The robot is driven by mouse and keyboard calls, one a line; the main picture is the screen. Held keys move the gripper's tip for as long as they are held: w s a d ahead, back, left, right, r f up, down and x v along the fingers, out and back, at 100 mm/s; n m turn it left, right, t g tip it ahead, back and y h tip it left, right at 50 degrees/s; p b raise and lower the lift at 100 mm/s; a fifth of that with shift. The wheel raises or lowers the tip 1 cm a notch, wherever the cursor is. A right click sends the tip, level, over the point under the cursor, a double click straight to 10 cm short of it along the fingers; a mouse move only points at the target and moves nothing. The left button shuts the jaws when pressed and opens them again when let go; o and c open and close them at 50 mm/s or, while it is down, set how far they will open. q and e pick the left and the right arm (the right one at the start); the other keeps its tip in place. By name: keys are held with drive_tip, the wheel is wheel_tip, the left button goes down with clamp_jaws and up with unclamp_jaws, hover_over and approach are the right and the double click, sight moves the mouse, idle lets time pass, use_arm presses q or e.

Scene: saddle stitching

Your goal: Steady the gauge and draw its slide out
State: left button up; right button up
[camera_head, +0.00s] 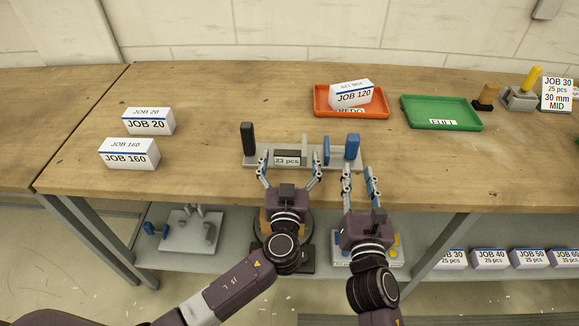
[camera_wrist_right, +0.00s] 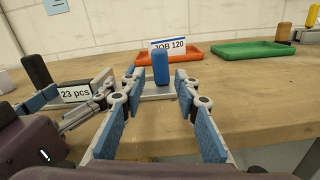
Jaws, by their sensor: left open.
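The gauge (camera_head: 338,160) is a grey bar near the table's front edge, with a black post (camera_head: 248,138) at its left end and a "23 pcs" label (camera_head: 287,160) at mid-length. A blue upright handle (camera_head: 352,146) stands at its right end; it also shows in the right wrist view (camera_wrist_right: 160,68). My left gripper (camera_head: 290,172) is open, its fingers spread either side of the labelled part; whether they touch it I cannot tell. My right gripper (camera_head: 358,178) is open and empty just in front of the blue handle, which appears between and beyond its fingers in the wrist view.
A red tray (camera_head: 368,110) holding a JOB 120 box (camera_head: 352,93) and a green tray (camera_head: 440,112) stand behind. JOB 20 (camera_head: 148,122) and JOB 160 (camera_head: 128,154) boxes lie left. The tabletop right of the gauge is clear. A shelf below holds several things.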

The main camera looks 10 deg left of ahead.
sight(354, 145)
use_arm(q)
drive_tip(key=shift+w, duration=0.15)
drive_tip(key=shift+c, duration=0.4)
drive_tip(key=c, duration=1.5)
drive_tip(key=shift+c, duration=0.6)
use_arm(e)
drive_tip(key=shift+o, duration=1.7)
drive_tip(key=shift+a+n, duration=0.15)
drive_tip(key=shift+n, duration=0.45)
drive_tip(key=shift+w+r+n, duration=0.1)
drive_tip(key=shift+n, duration=0.2)
drive_tip(key=w, duration=0.4)
drive_tip(key=w+a, duration=0.1)
drive_tip(key=w, duration=0.6)
drive_tip(key=shift+w+a, duration=0.15)
drive_tip(key=shift+w, duration=0.2)
drive_tip(key=shift+c, duration=0.5)
